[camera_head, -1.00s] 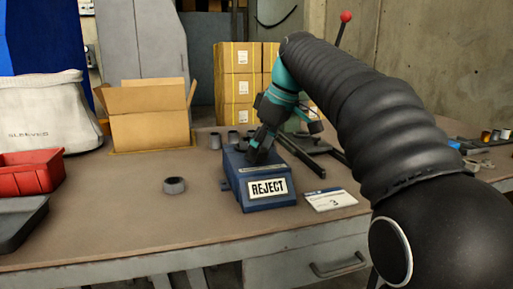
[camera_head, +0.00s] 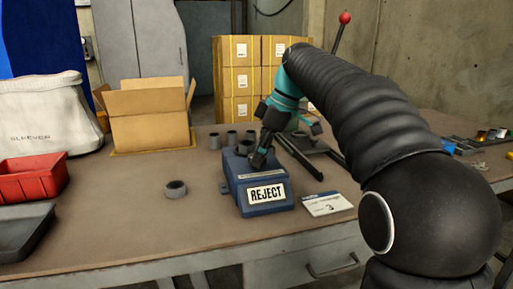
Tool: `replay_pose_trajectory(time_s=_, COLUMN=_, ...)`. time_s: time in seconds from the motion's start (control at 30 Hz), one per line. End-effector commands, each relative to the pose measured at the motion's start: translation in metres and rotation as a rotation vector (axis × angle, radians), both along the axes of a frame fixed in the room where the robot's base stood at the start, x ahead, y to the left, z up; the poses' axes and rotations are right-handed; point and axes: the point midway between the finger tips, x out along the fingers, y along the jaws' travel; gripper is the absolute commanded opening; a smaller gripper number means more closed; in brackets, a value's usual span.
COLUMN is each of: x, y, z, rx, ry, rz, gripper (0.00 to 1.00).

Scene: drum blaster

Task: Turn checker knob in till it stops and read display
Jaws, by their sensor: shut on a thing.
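The checker is a blue box (camera_head: 233,190) on the workbench, in the middle of the head view. A white panel (camera_head: 266,191) on its front reads "REJECT" in black. My gripper (camera_head: 258,160) comes down at a tilt onto the top of the box and is shut on the checker knob there. The knob itself is hidden by the fingers, so its turn position does not show.
A grey ring (camera_head: 175,189) lies to the left, and several grey cylinders (camera_head: 232,138) stand behind the box. A white card (camera_head: 327,204) lies to the right. A red bin (camera_head: 30,176) and an open cardboard box (camera_head: 150,127) stand at left. The front left of the bench (camera_head: 110,225) is clear.

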Motion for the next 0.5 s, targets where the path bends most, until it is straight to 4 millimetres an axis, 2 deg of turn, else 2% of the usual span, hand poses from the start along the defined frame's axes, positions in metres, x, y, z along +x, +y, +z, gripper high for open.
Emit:
replay_pose_trajectory(time_s=0.2, x=-0.0032, y=0.0030, z=-0.0029, rx=0.003, ry=0.014, rz=0.007, gripper=0.12)
replay_pose_trajectory(time_s=0.23, x=-0.0032, y=0.0031, z=-0.0030, rx=0.003, ry=0.014, rz=0.007, gripper=0.52)
replay_pose_trajectory(time_s=0.3, x=-0.0032, y=0.0027, z=-0.0029, rx=0.003, ry=0.014, rz=0.006, gripper=0.69)
replay_pose_trajectory(time_s=0.5, x=-0.0014, y=-0.0006, z=-0.0018, rx=0.002, ry=0.009, rz=-0.001, gripper=0.71)
